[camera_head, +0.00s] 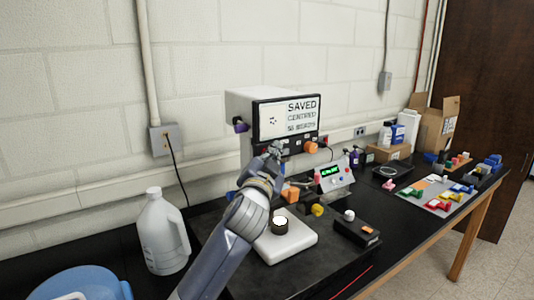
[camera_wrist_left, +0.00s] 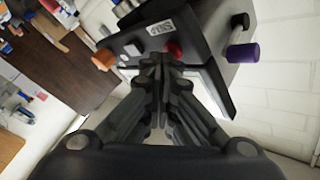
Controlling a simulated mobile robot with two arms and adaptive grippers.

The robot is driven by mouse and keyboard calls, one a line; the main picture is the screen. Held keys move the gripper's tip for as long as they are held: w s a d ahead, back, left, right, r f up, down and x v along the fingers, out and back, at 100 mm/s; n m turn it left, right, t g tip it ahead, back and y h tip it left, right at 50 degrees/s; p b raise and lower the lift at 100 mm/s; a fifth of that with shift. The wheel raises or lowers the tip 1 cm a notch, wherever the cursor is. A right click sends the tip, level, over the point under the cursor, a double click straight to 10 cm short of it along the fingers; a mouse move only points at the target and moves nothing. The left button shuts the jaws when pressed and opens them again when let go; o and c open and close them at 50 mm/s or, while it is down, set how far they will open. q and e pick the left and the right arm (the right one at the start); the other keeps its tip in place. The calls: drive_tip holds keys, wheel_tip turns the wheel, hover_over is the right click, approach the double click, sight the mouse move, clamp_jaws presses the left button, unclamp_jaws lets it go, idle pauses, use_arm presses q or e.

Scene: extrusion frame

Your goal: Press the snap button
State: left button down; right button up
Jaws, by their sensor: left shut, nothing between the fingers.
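A white box with a screen (camera_head: 288,117) stands against the wall; its screen reads "SAVED" and "CENTRED". My left gripper (camera_head: 277,150) is at the box's lower front edge, its fingers shut and empty. In the left wrist view, the box's control strip appears upside down. A red button (camera_wrist_left: 173,48) sits beside a small white label (camera_wrist_left: 160,28) that looks like "SNAP". The shut left fingertips (camera_wrist_left: 158,62) are very close to the red button; I cannot tell whether they touch it. My right gripper is not in view.
An orange knob (camera_wrist_left: 103,60) and a purple knob (camera_wrist_left: 243,52) flank the control strip. Below the box are a white stand with a dark round piece (camera_head: 280,226) and a small box with a green display (camera_head: 333,175). A white jug (camera_head: 162,235) stands at left.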

use_arm(q)
drive_tip(key=shift+s, duration=0.1)
idle(0.3)
drive_tip(key=shift+s+d, duration=0.45)
drive_tip(key=shift+s, duration=0.15)
drive_tip(key=s+d, duration=0.1)
drive_tip(key=s, duration=0.1)
drive_tip(key=s+d, duration=0.2)
idle(0.3)
drive_tip(key=shift+f, duration=0.15)
idle(0.5)
